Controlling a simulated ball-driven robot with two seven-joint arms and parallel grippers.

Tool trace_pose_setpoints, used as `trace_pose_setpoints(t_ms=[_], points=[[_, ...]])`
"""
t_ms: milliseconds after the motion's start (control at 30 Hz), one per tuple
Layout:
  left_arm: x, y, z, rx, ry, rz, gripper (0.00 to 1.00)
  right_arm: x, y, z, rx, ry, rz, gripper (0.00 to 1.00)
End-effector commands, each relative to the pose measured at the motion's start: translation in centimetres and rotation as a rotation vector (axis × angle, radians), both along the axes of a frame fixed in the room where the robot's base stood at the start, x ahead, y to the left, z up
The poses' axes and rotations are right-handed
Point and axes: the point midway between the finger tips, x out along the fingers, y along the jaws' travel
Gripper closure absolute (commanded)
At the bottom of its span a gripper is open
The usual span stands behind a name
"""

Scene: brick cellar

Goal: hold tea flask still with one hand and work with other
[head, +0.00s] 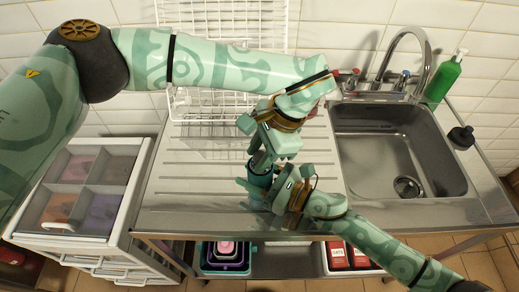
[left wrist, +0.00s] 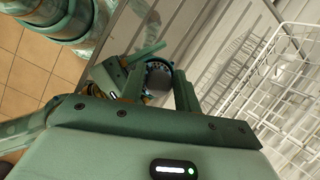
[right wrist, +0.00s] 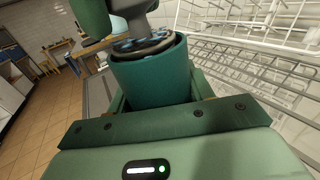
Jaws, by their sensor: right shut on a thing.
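The tea flask (head: 261,179) is a teal cylinder standing upright on the ribbed steel drainboard. My right gripper (head: 264,188) is shut around its body; in the right wrist view the flask (right wrist: 151,78) fills the jaws. Its top shows a dark ring with bluish patches (right wrist: 142,43). My left gripper (head: 262,160) points down over the flask's top. In the left wrist view its fingers (left wrist: 158,92) are apart on either side of a dark grey round part (left wrist: 160,76) at the flask's mouth. I cannot tell whether they touch it.
A white wire rack (head: 215,103) stands behind. The sink (head: 385,135) with a tap (head: 425,60), a green bottle (head: 444,78) and a black object (head: 461,137) are to the right. A divided drawer unit (head: 125,190) stands left. The drainboard's left part is clear.

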Motion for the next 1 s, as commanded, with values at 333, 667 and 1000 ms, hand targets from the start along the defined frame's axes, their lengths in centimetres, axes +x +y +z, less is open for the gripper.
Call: trace_pose_setpoints(t_ms=[333,667,1000], points=[[0.0,0.0,0.1,-0.001,0.0,0.0,0.47,0.0,0.0,0.0,0.0,0.0,0.0,0.74],[0.4,-2.2,5.2,-0.001,-0.006,-0.001,0.47,0.0,0.0,0.0,0.0,0.0,0.0,0.74],[0.7,-4.4,10.6,0.0,-0.002,0.0,0.47,0.0,0.0,0.0,0.0,0.0,0.0,0.74]])
